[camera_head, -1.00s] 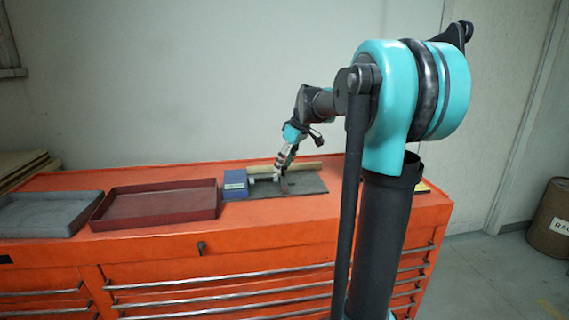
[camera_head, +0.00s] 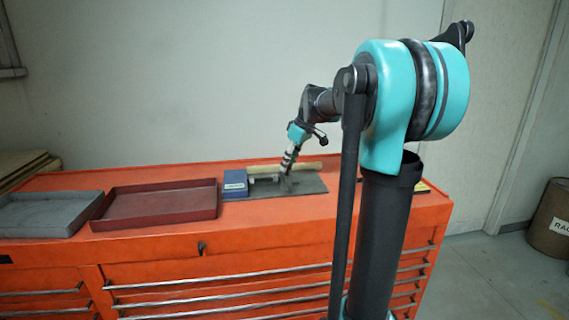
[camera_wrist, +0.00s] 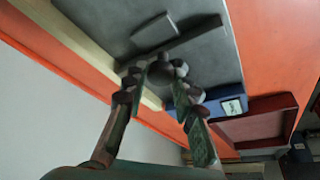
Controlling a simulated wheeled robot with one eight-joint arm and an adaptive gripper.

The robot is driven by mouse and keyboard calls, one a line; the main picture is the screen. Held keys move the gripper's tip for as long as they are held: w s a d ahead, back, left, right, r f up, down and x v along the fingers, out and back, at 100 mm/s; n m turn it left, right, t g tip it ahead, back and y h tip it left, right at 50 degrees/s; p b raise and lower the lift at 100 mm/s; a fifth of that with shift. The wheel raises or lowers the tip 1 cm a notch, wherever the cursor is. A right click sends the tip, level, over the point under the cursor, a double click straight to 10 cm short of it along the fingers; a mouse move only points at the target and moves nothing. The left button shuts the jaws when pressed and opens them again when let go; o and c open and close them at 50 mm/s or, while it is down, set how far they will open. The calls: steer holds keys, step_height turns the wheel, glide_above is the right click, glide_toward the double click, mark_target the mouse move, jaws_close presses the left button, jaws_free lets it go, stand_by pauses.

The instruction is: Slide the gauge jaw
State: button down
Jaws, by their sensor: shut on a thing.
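My gripper (camera_head: 286,172) reaches down to the dark grey plate (camera_head: 308,187) on the orange chest. In the wrist view my gripper (camera_wrist: 157,72) has its fingers around a small part at the near end of a dark bar (camera_wrist: 195,36), seemingly the gauge. The fingers are shut on that part, which seems to be the gauge jaw; they hide most of it. A short grey piece (camera_wrist: 153,33) lies on the plate beside the bar, apart from it in this view.
A blue labelled box (camera_head: 235,184) stands at the plate's left end. A red tray (camera_head: 155,217) and a grey tray (camera_head: 40,232) sit further left. A tan wooden strip (camera_head: 310,167) lies along the plate's back edge. Bare orange top lies in front.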

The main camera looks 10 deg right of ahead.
steer(key=d, duration=0.6)
steer(key=shift+d, duration=0.25)
steer(key=c, duration=1.3)
jaws_free()
steer(key=shift+d, duration=0.15)
steer(key=shift+o, duration=0.4)
steer(key=v, duration=1.2)
